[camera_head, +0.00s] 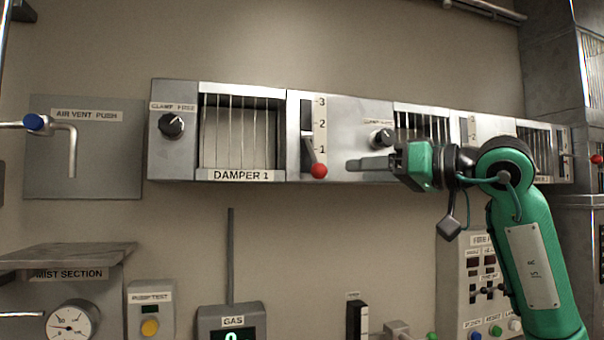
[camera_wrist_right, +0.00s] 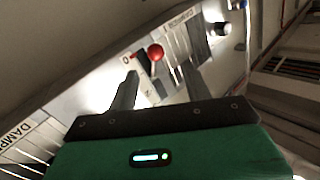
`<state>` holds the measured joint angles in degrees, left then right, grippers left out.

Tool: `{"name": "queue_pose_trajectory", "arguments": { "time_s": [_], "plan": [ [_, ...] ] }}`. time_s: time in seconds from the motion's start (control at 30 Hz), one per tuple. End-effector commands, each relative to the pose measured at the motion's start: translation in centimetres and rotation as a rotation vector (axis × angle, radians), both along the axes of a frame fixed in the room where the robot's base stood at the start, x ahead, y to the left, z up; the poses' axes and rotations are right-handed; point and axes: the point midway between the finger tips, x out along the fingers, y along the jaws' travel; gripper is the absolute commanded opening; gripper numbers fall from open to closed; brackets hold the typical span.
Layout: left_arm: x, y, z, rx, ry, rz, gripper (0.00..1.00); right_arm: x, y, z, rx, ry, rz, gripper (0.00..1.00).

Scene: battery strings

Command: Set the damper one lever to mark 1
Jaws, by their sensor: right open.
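The damper one lever has a red ball knob (camera_head: 318,170) and sits right of the DAMPER 1 window (camera_head: 240,135). Its slotted scale (camera_head: 319,125) reads 3, 2, 1 from top to bottom. The knob hangs low, a little below the figure 1. My right gripper (camera_head: 367,164) is open, just right of the knob, its fingers pointing left and apart from it. In the right wrist view a red ball (camera_wrist_right: 156,52) shows beyond and between the open fingers (camera_wrist_right: 156,88); nothing is between the fingertips. My left gripper is not in view.
A black clamp knob (camera_head: 383,138) sits close above my right fingers. Another clamp knob (camera_head: 171,125) is at the panel's left end. More damper windows (camera_head: 421,122) run to the right, partly behind my arm. The wall below the panel is clear around the lever.

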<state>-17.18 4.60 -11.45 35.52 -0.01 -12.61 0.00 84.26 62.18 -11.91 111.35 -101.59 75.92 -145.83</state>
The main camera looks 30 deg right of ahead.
Motion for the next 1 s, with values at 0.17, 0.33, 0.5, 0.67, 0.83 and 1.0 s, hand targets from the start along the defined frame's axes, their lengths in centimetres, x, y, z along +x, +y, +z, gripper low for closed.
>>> {"name": "queue_pose_trajectory", "arguments": {
  "time_s": [0.17, 0.33, 0.5, 0.67, 0.83, 1.0],
  "plan": [
    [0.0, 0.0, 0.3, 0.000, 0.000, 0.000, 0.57, -0.1, -0.8, 0.6, -0.041, -0.011, -0.040, 0.50],
    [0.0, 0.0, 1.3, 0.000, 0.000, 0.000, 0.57, 2.2, 0.2, 0.7, -0.040, -0.008, -0.036, 0.50],
    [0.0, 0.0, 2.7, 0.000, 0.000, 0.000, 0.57, 5.8, 1.5, 0.8, -0.037, -0.008, -0.034, 0.50],
    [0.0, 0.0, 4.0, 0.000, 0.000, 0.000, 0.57, 8.8, 2.7, 0.8, -0.035, -0.008, -0.034, 0.50],
    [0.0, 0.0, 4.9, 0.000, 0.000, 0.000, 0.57, 11.1, 3.5, 0.7, -0.036, -0.010, -0.035, 0.50],
    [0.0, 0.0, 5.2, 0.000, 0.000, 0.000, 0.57, 12.2, 3.8, 0.5, -0.036, -0.011, -0.037, 0.50]
  ]
}}
